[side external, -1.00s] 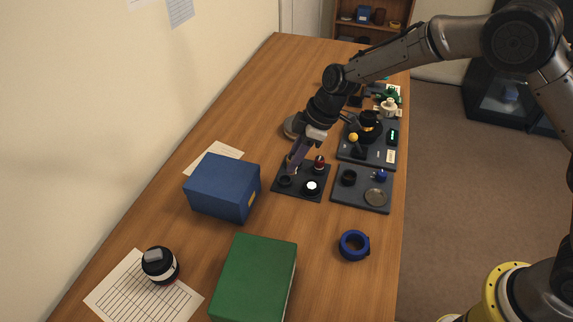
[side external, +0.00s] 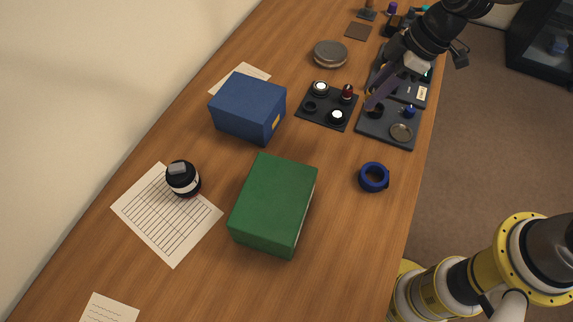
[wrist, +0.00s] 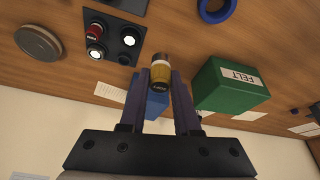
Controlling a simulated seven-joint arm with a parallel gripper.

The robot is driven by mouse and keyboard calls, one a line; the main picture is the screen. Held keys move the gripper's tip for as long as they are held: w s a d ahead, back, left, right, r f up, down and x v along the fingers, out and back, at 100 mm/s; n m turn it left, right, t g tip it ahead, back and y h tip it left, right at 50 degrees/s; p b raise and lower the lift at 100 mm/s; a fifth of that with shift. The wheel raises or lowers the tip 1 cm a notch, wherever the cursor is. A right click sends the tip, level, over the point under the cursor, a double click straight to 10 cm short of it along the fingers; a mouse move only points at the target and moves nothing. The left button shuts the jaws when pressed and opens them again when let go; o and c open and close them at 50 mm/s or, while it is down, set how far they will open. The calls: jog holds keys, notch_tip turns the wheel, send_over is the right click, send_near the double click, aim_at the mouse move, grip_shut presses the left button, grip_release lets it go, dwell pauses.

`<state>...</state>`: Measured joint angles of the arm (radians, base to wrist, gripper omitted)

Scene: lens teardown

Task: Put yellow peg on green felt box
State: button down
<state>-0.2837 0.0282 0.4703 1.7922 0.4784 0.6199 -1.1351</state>
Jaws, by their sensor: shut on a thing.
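In the side view my gripper (side external: 373,103) is above the right small dark tray, and I cannot make out the peg there. The green felt box (side external: 274,203) stands closed on the table, nearer the camera and left of my gripper. In the wrist view the green box (wrist: 231,86) shows a white FELT label, to the right of the peg and apart from it.
A blue box (side external: 248,106) stands beyond the green box. A blue ring (side external: 374,177) lies right of it. Left (side external: 324,116) and right (side external: 385,138) small dark trays hold parts. A black lens piece (side external: 183,178) sits on a printed sheet (side external: 165,222). Bare table lies around the green box.

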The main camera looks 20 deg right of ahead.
jog(key=s+a+r+n+g, duration=0.1)
jog(key=s+a+r+n, duration=0.1)
jog(key=s+a+r, duration=0.55)
jog(key=s+a+r+n+g, duration=0.1)
jog(key=s+a+r+n, duration=0.3)
jog(key=s, duration=0.6)
jog(key=m, duration=0.1)
send_near(265, 198)
jog(key=shift+s+a+f+y, duration=0.1)
jog(key=shift+a+f+y, duration=0.3)
jog(key=shift+a+f, duration=0.15)
jog(key=shift+f, duration=0.8)
jog(key=shift+a+f, duration=0.15)
jog(key=shift+f, duration=0.75)
jog(key=shift+f, duration=0.15)
jog(key=c, duration=0.6)
grip_release()
